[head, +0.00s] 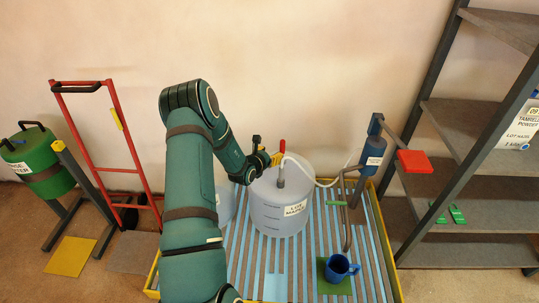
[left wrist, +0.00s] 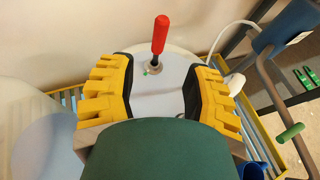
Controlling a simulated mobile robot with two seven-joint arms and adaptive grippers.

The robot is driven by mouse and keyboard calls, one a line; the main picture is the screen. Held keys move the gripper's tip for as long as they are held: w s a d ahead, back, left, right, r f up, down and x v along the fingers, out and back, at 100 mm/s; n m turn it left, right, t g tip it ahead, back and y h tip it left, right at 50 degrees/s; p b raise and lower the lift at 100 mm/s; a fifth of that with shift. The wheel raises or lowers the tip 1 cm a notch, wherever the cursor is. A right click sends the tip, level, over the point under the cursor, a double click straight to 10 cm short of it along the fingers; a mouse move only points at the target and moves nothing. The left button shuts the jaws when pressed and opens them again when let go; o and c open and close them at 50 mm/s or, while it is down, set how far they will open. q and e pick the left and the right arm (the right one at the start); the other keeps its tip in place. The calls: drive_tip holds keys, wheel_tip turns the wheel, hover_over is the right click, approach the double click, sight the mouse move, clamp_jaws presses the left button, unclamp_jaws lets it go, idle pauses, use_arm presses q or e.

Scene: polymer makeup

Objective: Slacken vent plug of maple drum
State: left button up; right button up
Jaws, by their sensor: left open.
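The maple drum (head: 272,222) is a translucent pale drum with a white label, standing on the striped pallet. Its vent plug (left wrist: 155,69) is a small fitting on the drum's top with an upright red handle (left wrist: 160,35), which also shows in the head view (head: 282,146). My left gripper (head: 268,155) is at the back left of the drum top. In the left wrist view its yellow-and-black fingers (left wrist: 160,95) are wide apart and empty, with the plug beyond them and roughly between them. The fingers do not touch the plug. My right gripper is not in view.
A white hose (head: 305,167) runs from the drum top toward a blue pump (head: 373,152) with a crank (head: 347,205). A second drum (left wrist: 35,130) stands close on the left, mostly behind my arm. A blue mug (head: 338,268) sits in front; shelves (head: 470,190) stand right.

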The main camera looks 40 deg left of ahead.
use_arm(q)
drive_tip(key=shift+o, duration=0.7)
drive_tip(key=w+d+r+m+g+h+p, duration=0.1)
drive_tip(key=w+d+r+m+g+h, duration=0.1)
drive_tip(key=d+m+h, duration=0.5)
drive_tip(key=w+d+r+m+g+h+p, duration=0.1)
drive_tip(key=w+d+m+h, duration=0.15)
drive_tip(key=d+m, duration=0.4)
drive_tip(key=m+g+y+p, duration=0.2)
drive_tip(key=m+g+y, duration=0.55)
drive_tip(key=m, duration=1.05)
approach(283, 141)
drive_tip(key=shift+t+y, duration=0.5)
drive_tip(key=shift+t, duration=0.05)
drive_tip(key=x, duration=0.4)
drive_tip(key=b+x, duration=0.1)
drive_tip(key=x, duration=0.3)
drive_tip(key=s+b+x, duration=0.1)
drive_tip(key=x, duration=0.3)
drive_tip(key=shift+d+f, duration=0.3)
drive_tip(key=shift+f, duration=0.35)
